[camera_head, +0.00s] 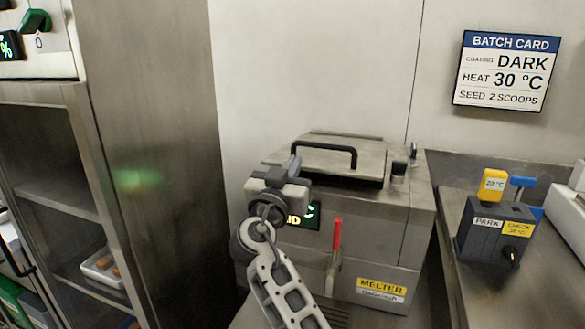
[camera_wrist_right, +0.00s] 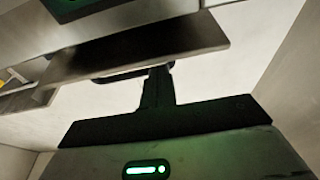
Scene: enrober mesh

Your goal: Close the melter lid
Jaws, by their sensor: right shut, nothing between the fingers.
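The melter (camera_head: 385,235) is a steel box with a red-handled lever (camera_head: 337,233) on its front. Its steel lid (camera_head: 365,165) lies nearly flat over the top, with a black bar handle (camera_head: 335,149). A dark gap shows under the lid's front right edge, so I cannot tell whether it is fully seated. My right gripper (camera_head: 294,163) is shut and empty at the lid's front left, near the handle's left end. In the right wrist view its fingers (camera_wrist_right: 156,80) point at the lid plate (camera_wrist_right: 150,45); contact is unclear. My left gripper is out of view.
A tall steel cabinet (camera_head: 150,150) stands close on the left. A grey block (camera_head: 490,232) with yellow and blue-handled tools sits on the right counter (camera_head: 475,295). A batch card (camera_head: 506,70) hangs on the wall. My right arm covers part of the melter's front and display.

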